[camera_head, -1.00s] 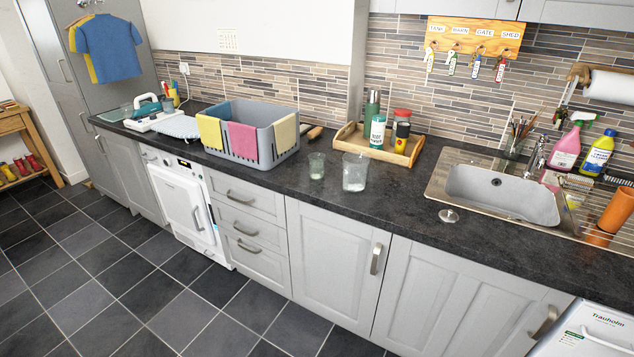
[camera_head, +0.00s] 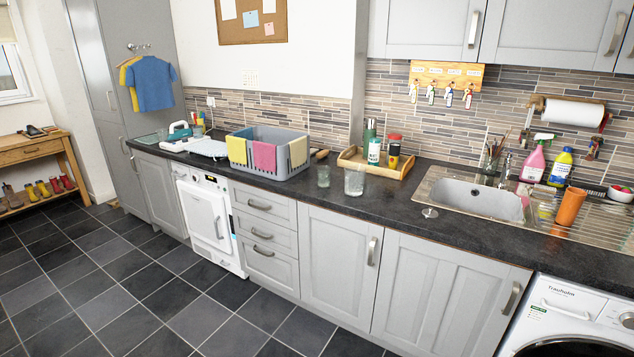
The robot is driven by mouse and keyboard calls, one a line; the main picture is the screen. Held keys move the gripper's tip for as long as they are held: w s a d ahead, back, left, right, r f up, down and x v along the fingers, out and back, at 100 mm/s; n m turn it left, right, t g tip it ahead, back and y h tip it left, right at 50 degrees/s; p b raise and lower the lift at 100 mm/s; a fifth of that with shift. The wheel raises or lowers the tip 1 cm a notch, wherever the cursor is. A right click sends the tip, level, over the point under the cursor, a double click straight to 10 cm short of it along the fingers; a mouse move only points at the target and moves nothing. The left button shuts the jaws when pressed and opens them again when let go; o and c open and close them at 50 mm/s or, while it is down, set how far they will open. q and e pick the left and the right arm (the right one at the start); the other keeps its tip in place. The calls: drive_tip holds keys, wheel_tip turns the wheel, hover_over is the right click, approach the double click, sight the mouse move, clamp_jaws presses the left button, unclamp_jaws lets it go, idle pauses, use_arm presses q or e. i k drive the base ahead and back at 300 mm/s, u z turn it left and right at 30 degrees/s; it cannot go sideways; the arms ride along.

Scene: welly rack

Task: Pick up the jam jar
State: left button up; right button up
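No jar can be named as the jam jar for certain. A clear glass vessel (camera_head: 354,181) stands upright on the dark worktop (camera_head: 330,203), in front of the wooden tray (camera_head: 402,173). A smaller, greenish glass vessel (camera_head: 323,176) stands to its left. In the tray a red-lidded container (camera_head: 394,137) shows behind a dark container with a yellow band (camera_head: 393,154). A white bottle (camera_head: 374,152) and a dark green bottle (camera_head: 369,132) stand beside them. Neither of my grippers is in view.
A grey crate (camera_head: 270,165) with cloths over its rim stands left of the glasses. The sink (camera_head: 480,201) is to the right, with an orange cylinder (camera_head: 570,206) on its drainer. A small round disc (camera_head: 430,212) lies on the worktop. The tiled floor (camera_head: 120,280) is clear.

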sight(324, 172)
drive_tip(key=u, duration=0.7)
drive_tip(key=i, duration=0.85)
drive_tip(key=u, duration=0.9)
drive_tip(key=i, duration=1.1)
drive_tip(key=z, duration=0.45)
drive_tip(key=i, duration=0.9)
drive_tip(key=z, duration=0.7)
